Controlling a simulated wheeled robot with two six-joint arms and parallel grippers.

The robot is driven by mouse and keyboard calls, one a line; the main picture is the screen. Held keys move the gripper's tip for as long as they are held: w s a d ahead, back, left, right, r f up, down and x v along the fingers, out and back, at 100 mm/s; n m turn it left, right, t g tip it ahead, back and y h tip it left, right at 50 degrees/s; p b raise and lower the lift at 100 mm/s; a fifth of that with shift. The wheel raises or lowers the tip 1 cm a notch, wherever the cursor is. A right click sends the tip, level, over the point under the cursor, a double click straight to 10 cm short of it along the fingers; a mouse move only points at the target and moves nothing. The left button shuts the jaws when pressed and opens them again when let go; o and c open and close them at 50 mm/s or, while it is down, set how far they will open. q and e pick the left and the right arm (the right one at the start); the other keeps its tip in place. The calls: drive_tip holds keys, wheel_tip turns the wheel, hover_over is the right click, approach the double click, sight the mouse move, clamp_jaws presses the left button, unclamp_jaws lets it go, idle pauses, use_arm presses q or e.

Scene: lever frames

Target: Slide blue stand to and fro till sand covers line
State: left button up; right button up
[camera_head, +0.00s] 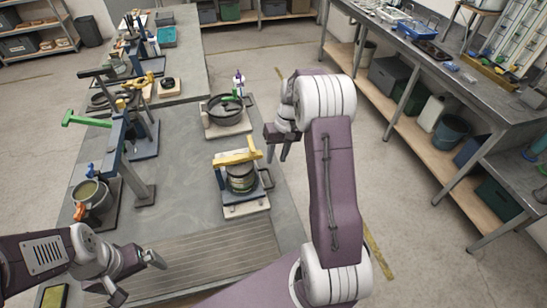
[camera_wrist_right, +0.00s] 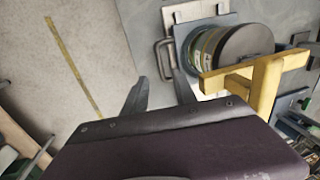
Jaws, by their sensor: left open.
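A stack of round sieves (camera_head: 240,180) with a yellow clamp bar (camera_head: 237,157) over it stands on a pale base (camera_head: 246,211). In the right wrist view the sieve stack (camera_wrist_right: 232,45) sits on a blue-grey stand (camera_wrist_right: 183,32) with a metal loop handle (camera_wrist_right: 160,58) at its side. My right gripper (camera_head: 278,152) is open and empty beside the stack; in the wrist view its fingertips (camera_wrist_right: 160,78) are just short of the handle, apart from it. My left gripper (camera_head: 138,278) is open and empty over the table's front. Sand and line cannot be made out.
A blue post frame (camera_head: 118,150) with a green lever (camera_head: 85,119) stands left, next to a bucket (camera_head: 92,195). A dark round pan (camera_head: 224,108) stands behind the sieves. A long bench (camera_head: 420,60) runs at right.

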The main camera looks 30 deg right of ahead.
sight(271, 177)
drive_tip(key=f, duration=0.3)
drive_tip(key=a+f, duration=0.1)
drive_tip(key=f, duration=0.5)
drive_tip(key=shift+w+a+f+p, duration=0.1)
drive_tip(key=shift+w+a+p, duration=0.05)
drive_tip(key=shift+a+p, duration=0.15)
clamp_jaws()
idle(1.0)
